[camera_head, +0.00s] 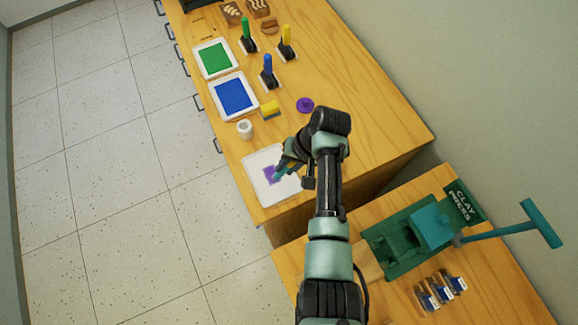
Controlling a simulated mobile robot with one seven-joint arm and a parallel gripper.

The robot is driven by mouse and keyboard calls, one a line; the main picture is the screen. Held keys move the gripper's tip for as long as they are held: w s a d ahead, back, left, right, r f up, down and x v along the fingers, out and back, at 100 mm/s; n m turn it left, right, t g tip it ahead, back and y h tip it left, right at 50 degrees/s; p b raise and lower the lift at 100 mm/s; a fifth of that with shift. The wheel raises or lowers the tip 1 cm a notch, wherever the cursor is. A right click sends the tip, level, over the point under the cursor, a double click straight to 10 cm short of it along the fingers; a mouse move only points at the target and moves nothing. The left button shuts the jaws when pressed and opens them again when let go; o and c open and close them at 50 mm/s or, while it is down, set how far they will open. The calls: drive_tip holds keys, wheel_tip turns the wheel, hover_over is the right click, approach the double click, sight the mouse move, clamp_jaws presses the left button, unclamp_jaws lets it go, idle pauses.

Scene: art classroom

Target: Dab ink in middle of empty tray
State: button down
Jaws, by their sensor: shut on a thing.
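My gripper (280,174) is low over the tray, at the right side of the purple patch. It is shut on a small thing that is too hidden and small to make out. I cannot tell whether that thing touches the tray. A small white jar (245,130) stands behind the tray, and a round purple object (305,105) lies on the counter further right.
A blue-inked tray (234,95), a green-inked tray (214,59) and a yellow sponge-like block (270,110) lie further back. Blue, green and yellow handled rollers (268,73) stand beside them. A green clay press (410,237) stands on the table at right.

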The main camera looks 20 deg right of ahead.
drive_tip(key=shift+r+p, duration=1.2)
drive_tip(key=shift+r, duration=0.5)
